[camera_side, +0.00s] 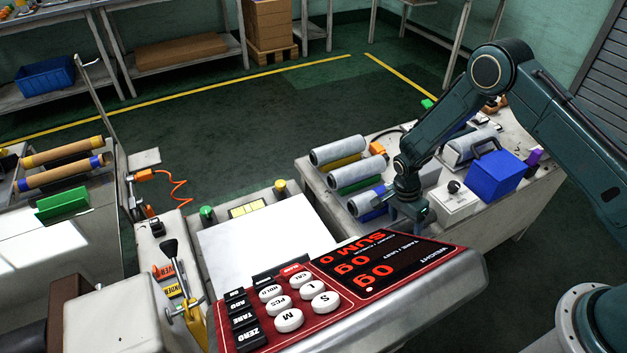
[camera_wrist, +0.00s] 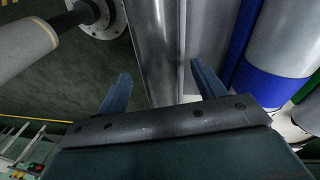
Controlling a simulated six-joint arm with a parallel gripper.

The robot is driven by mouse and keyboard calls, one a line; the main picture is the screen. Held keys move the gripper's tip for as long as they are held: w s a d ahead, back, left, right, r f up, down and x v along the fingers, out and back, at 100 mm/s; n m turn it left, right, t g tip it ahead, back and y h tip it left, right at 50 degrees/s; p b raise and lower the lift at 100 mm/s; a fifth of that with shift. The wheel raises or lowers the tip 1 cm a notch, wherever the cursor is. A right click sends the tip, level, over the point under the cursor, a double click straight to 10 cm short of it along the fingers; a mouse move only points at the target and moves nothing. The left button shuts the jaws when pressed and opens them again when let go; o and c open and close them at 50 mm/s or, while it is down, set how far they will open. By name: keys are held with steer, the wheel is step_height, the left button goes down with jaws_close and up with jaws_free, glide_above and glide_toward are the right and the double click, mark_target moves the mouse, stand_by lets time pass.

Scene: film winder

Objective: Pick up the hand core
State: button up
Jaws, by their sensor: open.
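I cannot tell for certain which piece is the hand core. Several grey rolls lie on the right bench in the side view: a back roll (camera_side: 338,150), a middle roll (camera_side: 357,171) and a front roll (camera_side: 362,203) that my arm partly covers. My gripper (camera_side: 408,212) is low at the right end of the front roll. In the wrist view my gripper (camera_wrist: 160,88) is open, with a grey metallic surface (camera_wrist: 155,45) showing between and beyond its fingers. Contact cannot be told.
A blue box (camera_side: 494,176) and a white box with a black knob (camera_side: 453,203) stand right of my gripper. A scale panel with red display (camera_side: 380,270) fills the foreground. The wrist view shows a grey-and-blue roll (camera_wrist: 275,55) close on the right.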

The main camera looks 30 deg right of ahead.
mark_target(405, 222)
steer(key=c, duration=1.1)
steer(key=shift+r, duration=0.15)
steer(key=shift+r, duration=0.5)
steer(key=c, duration=0.3)
step_height(405, 222, up, 19)
steer(key=shift+f, duration=0.1)
steer(key=shift+c, duration=0.3)
